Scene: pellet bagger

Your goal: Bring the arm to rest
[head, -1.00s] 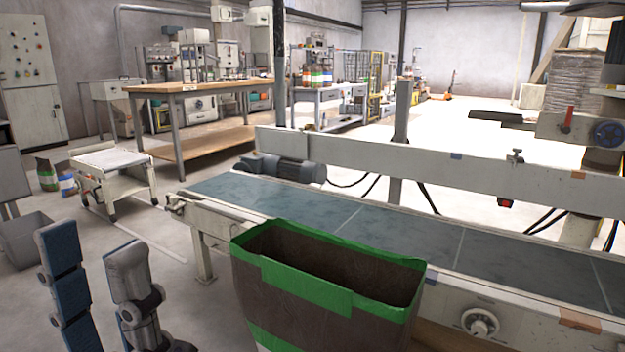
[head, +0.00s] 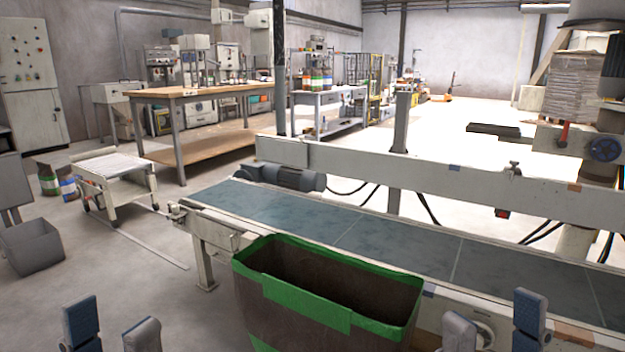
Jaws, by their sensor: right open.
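My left gripper (head: 112,325) shows at the bottom left of the head view, low over the floor. Its two fingers stand apart with nothing between them. My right gripper (head: 494,322) shows at the bottom right, in front of the conveyor's near side. Its fingers are apart and empty. Only the finger ends of both grippers show; the rest is below the frame. A brown bag with green bands (head: 310,305) stands upright and open-topped between the two grippers, apart from both.
The conveyor belt (head: 390,243) runs behind the bag, with a pale rail (head: 420,183) along its far side. A grey bin (head: 32,247) and a small white roller stand (head: 112,175) are at the left. A wooden-topped table (head: 205,92) is further back.

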